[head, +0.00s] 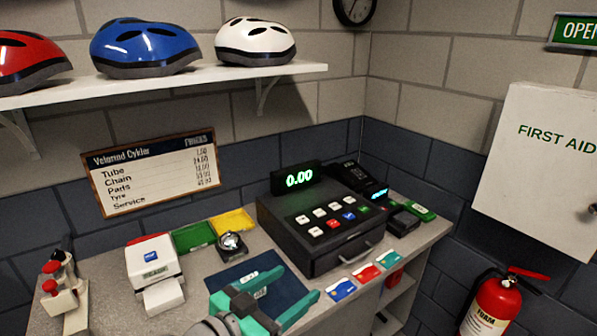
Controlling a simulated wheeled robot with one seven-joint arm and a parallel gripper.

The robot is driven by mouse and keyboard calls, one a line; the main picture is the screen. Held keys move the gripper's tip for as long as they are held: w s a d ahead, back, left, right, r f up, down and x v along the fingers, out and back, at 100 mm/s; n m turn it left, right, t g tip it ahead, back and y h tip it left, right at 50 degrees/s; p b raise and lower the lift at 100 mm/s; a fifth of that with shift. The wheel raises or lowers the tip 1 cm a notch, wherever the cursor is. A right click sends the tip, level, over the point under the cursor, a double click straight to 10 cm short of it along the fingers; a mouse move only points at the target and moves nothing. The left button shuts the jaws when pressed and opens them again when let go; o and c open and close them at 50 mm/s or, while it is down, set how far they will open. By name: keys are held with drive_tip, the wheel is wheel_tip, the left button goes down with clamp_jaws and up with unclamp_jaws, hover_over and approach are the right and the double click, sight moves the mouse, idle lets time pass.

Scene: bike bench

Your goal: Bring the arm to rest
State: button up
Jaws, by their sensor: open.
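My gripper (294,284) is at the bottom middle of the head view, with two teal fingers spread apart. Nothing shows between them. It is over the front part of the counter, in front of the cash register (320,220) and over a dark blue mat (228,279). The gripper hides part of the mat. I cannot tell how high the fingers are above the counter.
A white printer (154,267), a green tray (193,237), a yellow tray (232,221) and a round metal bell (232,243) stand left of the register. Several cards lie at the front edge, including a blue card (341,289). A fire extinguisher (491,308) is right.

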drive_tip(key=s+d+f+n+t+y, duration=0.25)
drive_tip(key=s+f+n+y, duration=0.35)
drive_tip(key=f, duration=0.4)
drive_tip(key=s+d+f+n+t+y, duration=0.2)
drive_tip(key=s+f+n+t+y, duration=0.15)
drive_tip(key=f+n, duration=0.55)
drive_tip(key=s+a+f+m+g, duration=0.1)
drive_tip(key=s+f+m, duration=0.2)
drive_tip(key=s, duration=0.9)
drive_tip(key=s+a+f+m+g, duration=0.1)
drive_tip(key=s+f+m, duration=0.3)
drive_tip(key=s, duration=0.8)
drive_tip(key=shift+a+f+g+y, duration=0.15)
drive_tip(key=shift+a+g+y, duration=0.15)
drive_tip(key=shift+y, duration=0.15)
